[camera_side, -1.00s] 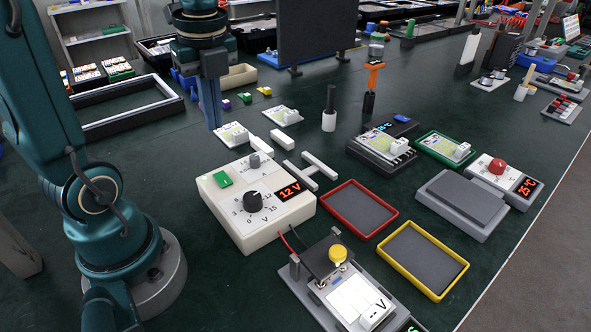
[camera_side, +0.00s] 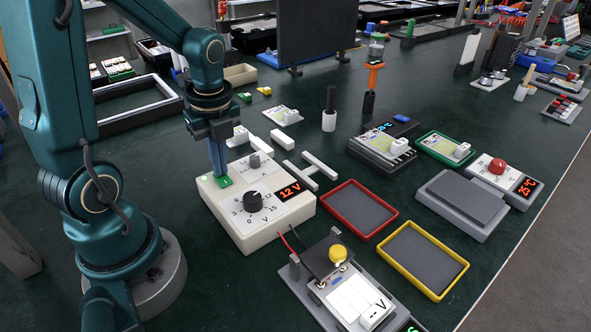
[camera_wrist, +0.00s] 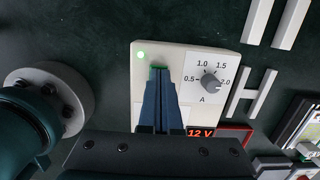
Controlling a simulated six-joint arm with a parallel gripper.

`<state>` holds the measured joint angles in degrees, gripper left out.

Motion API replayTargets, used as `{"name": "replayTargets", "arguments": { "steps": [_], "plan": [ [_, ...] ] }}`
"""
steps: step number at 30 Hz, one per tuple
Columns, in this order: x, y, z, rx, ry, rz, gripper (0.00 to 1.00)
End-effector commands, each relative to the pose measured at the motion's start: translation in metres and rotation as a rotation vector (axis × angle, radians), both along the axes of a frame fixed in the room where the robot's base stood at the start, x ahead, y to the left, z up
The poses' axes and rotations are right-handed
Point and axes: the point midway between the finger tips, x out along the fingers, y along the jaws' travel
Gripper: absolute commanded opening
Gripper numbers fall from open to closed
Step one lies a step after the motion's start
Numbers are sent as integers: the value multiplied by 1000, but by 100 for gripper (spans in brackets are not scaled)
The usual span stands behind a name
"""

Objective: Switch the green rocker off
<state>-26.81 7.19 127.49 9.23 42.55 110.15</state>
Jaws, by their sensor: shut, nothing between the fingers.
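The green rocker (camera_side: 224,182) is on the top face of a cream power supply box (camera_side: 248,238), near its left corner. My gripper (camera_side: 219,176) is shut and empty, pointing down with its fingertips at the rocker, partly covering it. I cannot tell for sure whether they touch. In the wrist view, the blue fingers (camera_wrist: 158,80) reach over the box and only a sliver of the green rocker (camera_wrist: 158,67) shows beyond the tips. A green lamp (camera_wrist: 141,55) glows near the box corner. The box's display (camera_side: 289,191) reads 12 V in red.
The box also carries a large black voltage knob (camera_side: 253,201) and a smaller grey knob (camera_side: 255,161). White bars (camera_side: 318,166) lie right of the box. A red-rimmed tray (camera_side: 360,208) and a unit with a yellow button (camera_side: 337,254) stand further right and in front.

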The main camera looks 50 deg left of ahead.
Motion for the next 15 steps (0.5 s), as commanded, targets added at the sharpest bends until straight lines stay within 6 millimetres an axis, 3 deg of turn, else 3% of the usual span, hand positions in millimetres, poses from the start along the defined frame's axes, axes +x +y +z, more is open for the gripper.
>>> {"name": "replayTargets", "arguments": {
  "steps": [15],
  "plan": [
    [0, 0, -4, -1, 1, -1, 0]
  ]
}}
